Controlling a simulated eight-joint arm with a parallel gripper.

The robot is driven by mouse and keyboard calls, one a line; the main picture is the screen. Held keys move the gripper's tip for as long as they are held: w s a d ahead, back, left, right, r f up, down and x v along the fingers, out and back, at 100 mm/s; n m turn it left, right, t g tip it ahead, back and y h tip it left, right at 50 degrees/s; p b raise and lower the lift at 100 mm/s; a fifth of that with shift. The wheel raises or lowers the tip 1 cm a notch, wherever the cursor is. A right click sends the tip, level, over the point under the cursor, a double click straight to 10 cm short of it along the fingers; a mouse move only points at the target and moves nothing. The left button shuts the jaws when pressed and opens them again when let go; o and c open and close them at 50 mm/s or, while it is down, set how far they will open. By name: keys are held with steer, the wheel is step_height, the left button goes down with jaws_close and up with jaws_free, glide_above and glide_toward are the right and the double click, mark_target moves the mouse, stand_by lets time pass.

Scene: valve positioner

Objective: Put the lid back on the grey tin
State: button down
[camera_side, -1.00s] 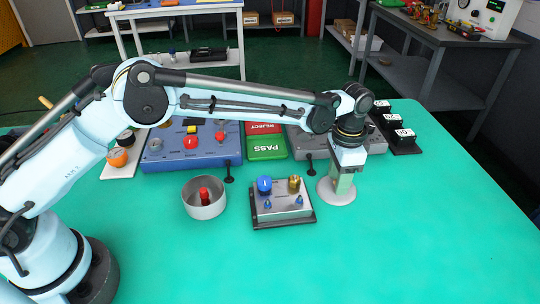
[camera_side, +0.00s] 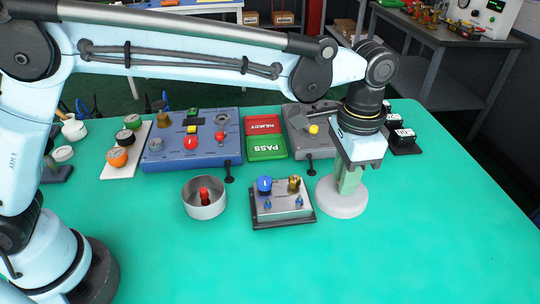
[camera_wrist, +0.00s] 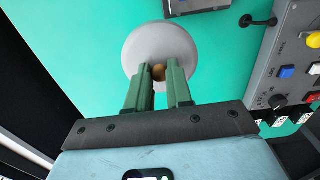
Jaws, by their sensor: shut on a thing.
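The grey tin (camera_side: 204,200) stands open on the green table, left of centre in the side view, with a red object (camera_side: 205,196) inside it. The pale grey round lid (camera_side: 341,204) is to the right of the tin, beyond the small grey valve block. My gripper (camera_side: 350,184) points down and is shut on the lid's knob. In the wrist view the lid (camera_wrist: 143,42) lies flat beyond my green fingers (camera_wrist: 160,72), with the brownish knob (camera_wrist: 159,72) between the fingertips. The lid appears roughly level and above the table; its exact height is unclear.
The valve block (camera_side: 282,207) with blue and brass knobs stands between lid and tin. Behind are a blue control box (camera_side: 180,153), red and green trays (camera_side: 265,147), a grey panel (camera_side: 305,142) and small black stands (camera_side: 228,173). The table's front is clear.

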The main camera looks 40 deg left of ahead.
steer(key=s+a+n, duration=0.3)
steer(key=s+a, duration=0.3)
steer(key=a, duration=0.6)
steer(key=s+a+n, duration=0.2)
steer(key=s+a, duration=0.4)
steer(key=a, duration=0.7)
steer(key=shift+w+d+f, duration=0.1)
steer(key=shift+f, duration=2.7)
steer(key=shift+f, duration=0.15)
steer(key=shift+c, duration=2.3)
jaws_free()
step_height(320, 180, up, 7)
